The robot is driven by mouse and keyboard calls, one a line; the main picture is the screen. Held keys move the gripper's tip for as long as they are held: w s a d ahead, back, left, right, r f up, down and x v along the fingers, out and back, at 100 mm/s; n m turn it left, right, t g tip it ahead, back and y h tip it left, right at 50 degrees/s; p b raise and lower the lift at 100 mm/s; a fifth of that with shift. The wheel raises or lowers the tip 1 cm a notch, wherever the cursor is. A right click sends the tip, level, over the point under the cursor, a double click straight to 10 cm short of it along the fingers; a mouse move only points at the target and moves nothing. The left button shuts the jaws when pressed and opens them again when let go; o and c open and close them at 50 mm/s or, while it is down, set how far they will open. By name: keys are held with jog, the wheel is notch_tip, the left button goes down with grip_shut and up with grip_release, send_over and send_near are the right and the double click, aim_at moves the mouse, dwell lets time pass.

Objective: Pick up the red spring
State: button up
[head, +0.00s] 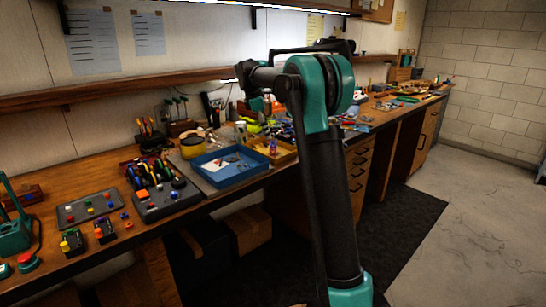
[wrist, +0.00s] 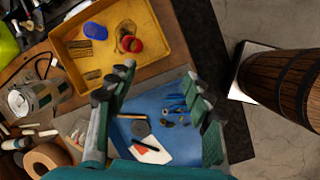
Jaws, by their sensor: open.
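My gripper (wrist: 158,78) is open in the wrist view, its two fingers apart with nothing between them. It points down over the blue tray (wrist: 180,92) and the near edge of the yellow tray (wrist: 145,62). A small round red thing (wrist: 131,44) lies in the yellow tray beyond the fingertips, beside a ring-like item; I cannot tell whether it is the red spring. In the head view my arm hides the gripper's fingers, and no red spring can be made out.
The yellow tray also holds a blue piece (wrist: 94,31) and brown blocks. The blue tray holds a white card (wrist: 152,152) and small tools. A wooden barrel (wrist: 285,85) stands at the right. The workbench (head: 110,250) is crowded; the floor (head: 460,240) is open at right.

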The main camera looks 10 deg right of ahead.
jog(key=w+a+r+n, duration=0.2)
jog(key=w+a+n, duration=0.1)
jog(key=w+n, duration=0.15)
jog(key=shift+m+h, duration=0.35)
jog(key=shift+h, duration=0.05)
jog(key=x, duration=1.1)
jog(key=shift+w+d+f, duration=0.15)
jog(key=shift+w+f, duration=0.1)
jog(key=shift+w, duration=0.05)
jog(key=shift+x, duration=2.7)
jog(key=shift+w, duration=0.15)
jog(key=c, duration=0.9)
